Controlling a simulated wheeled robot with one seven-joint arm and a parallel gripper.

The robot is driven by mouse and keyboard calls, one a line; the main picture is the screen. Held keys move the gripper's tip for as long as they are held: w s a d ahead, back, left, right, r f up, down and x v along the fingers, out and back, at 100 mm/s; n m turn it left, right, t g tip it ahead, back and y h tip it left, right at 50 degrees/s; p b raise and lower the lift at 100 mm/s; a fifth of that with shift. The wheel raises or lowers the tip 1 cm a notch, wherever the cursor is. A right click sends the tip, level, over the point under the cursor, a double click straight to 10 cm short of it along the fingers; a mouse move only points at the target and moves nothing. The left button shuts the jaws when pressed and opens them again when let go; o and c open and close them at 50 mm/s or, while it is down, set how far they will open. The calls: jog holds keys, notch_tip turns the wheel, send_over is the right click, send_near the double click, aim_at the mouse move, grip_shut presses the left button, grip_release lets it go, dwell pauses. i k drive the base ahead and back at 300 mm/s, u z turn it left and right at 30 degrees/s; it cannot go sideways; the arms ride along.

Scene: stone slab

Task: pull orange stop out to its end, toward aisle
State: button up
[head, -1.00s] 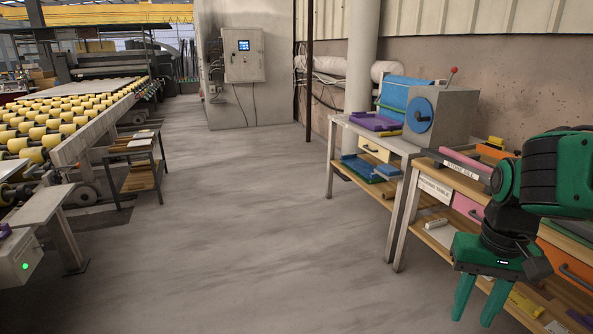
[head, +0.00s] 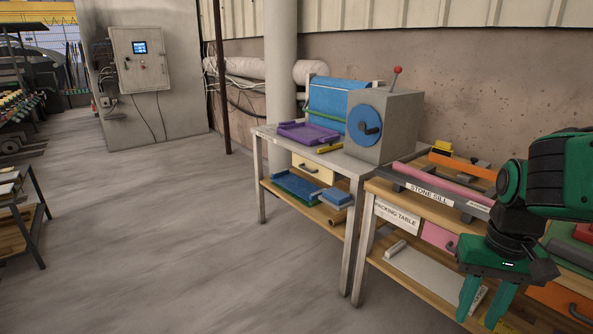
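An orange bar (head: 463,167), which looks like the orange stop, lies on the packing table behind a long pink bar (head: 446,187). Its right end runs close to my arm, and part of it may be hidden there. My gripper (head: 484,312) is at the lower right, pointing down, with its two green fingers apart and nothing seen between them. It shows in front of the table's aisle side, lower in the picture than the orange bar and apart from it.
The packing table (head: 372,188) has a pink drawer (head: 437,236) and an orange drawer (head: 562,299). A grey box with a blue handwheel (head: 366,132) stands on the neighbouring table, beside a purple tray (head: 307,134). The aisle floor (head: 200,240) at left is clear.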

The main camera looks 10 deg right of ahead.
aim_at(477, 170)
jog(key=z, duration=0.5)
jog(key=i, duration=1.5)
jog(key=z, duration=0.5)
